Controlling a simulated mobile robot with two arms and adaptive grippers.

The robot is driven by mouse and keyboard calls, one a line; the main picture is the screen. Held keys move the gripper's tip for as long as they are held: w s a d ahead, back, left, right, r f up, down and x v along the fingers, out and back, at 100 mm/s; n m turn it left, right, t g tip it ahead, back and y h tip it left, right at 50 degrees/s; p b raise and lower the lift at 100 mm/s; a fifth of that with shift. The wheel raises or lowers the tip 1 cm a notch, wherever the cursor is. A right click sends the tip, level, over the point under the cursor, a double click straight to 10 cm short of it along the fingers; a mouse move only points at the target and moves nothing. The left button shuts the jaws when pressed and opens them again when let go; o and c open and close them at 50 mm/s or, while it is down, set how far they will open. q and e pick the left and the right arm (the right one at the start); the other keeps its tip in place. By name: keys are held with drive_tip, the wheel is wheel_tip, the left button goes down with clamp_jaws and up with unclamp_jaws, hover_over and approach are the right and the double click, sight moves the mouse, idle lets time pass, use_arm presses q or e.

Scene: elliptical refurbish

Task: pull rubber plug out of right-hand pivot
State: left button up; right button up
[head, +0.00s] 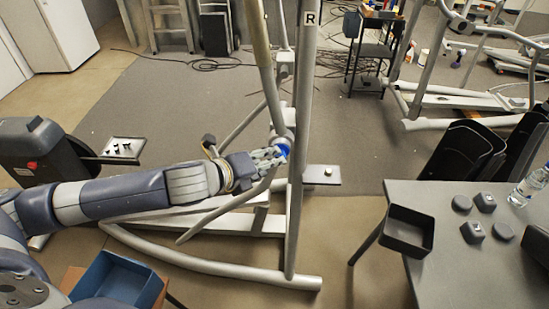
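The blue rubber plug (283,149) sits at the pivot (284,133), where the slanted swing arm of the grey elliptical meets the frame. The upright post (302,100) beside it bears a label "R". My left gripper (276,155) reaches in from the left with its fingertips at the plug, partly covering it. I cannot tell whether the fingers grip the plug or only stand around it. My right gripper is not in view.
A blue bin (118,280) stands at the lower left. At the right, a grey table (470,275) carries a black tray (407,231), several dark caps and a bottle (529,186). The elliptical's base rail (210,262) crosses the floor. Cables lie behind.

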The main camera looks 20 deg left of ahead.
use_arm(q)
drive_tip(key=x, duration=0.5)
drive_tip(key=shift+w+d+f+p, duration=0.1)
drive_tip(key=shift+w+f+p, duration=0.05)
drive_tip(key=shift+w+p, duration=0.15)
drive_tip(key=shift+c, duration=0.2)
drive_tip(key=c, duration=1)
clamp_jaws()
